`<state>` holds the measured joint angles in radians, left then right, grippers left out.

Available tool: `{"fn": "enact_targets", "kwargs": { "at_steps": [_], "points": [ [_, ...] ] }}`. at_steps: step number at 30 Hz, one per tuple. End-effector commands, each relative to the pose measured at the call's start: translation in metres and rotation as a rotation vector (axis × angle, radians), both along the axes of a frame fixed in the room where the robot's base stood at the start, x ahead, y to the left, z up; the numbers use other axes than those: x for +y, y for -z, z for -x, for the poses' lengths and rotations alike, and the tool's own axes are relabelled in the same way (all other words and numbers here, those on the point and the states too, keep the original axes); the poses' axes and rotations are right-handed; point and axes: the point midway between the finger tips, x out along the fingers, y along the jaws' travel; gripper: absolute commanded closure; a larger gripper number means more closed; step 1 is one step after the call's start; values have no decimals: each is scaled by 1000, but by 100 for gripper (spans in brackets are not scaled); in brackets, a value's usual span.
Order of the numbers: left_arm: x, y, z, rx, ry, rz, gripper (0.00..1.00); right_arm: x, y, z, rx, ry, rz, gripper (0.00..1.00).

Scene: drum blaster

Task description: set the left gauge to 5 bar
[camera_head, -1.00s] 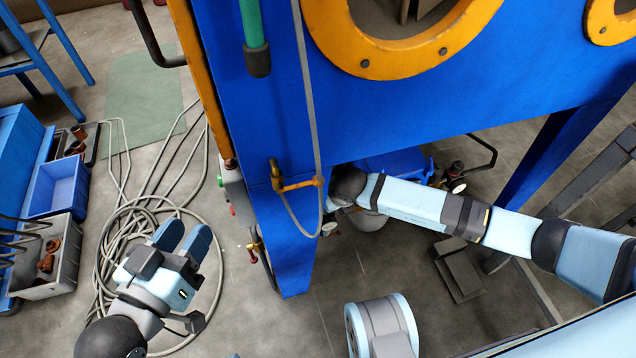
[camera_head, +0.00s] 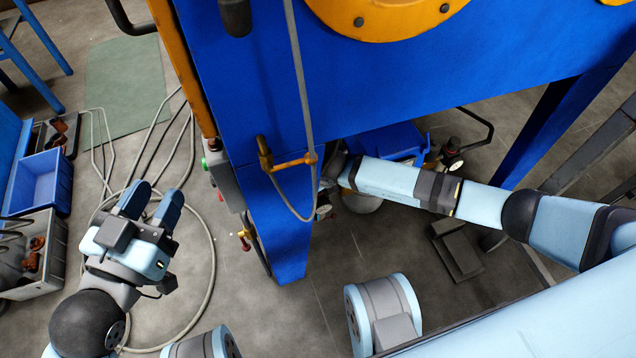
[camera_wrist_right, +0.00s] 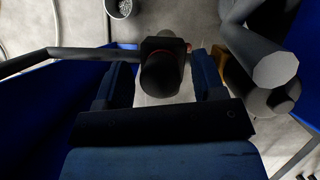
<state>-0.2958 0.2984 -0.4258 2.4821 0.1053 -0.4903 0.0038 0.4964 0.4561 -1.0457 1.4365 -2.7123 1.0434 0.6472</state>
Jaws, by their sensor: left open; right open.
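In the right wrist view a dark round knob (camera_wrist_right: 160,77) sits between the two blue fingers of my right gripper (camera_wrist_right: 160,70). The fingers are apart; I cannot tell whether they touch it. In the head view my right arm reaches in beneath the blue machine (camera_head: 400,70), and its gripper end is mostly hidden by the blue leg. A small pale round part (camera_head: 323,211), perhaps the left gauge, shows just below it; no reading is legible. Another white-faced gauge (camera_head: 453,165) with a black knob is farther right. My left gripper (camera_head: 153,200) is open and empty over the floor.
A hose coil (camera_head: 208,290) lies under my left gripper. A blue bin (camera_head: 45,180) and grey bin (camera_head: 40,255) stand at left. A brass valve and hose (camera_head: 290,162) hang on the machine's leg. A dark bent bar (camera_wrist_right: 50,60) runs left of the knob.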

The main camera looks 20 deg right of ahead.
Motion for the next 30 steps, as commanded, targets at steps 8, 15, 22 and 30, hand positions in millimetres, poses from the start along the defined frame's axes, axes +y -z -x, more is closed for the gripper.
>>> {"fn": "enact_targets", "kwargs": {
  "at_steps": [8,15,22,30],
  "points": [
    [0,0,0,1,1,1,57,0,0,0,0,0,0,83],
    [0,-1,0,3,1,1,57,0,0,0,1,11,0,85],
    [-1,-3,1,21,4,11,57,0,-1,0,1,90,0,85],
    [-2,2,6,64,3,28,57,0,-1,0,0,298,1,85]
  ]
}}
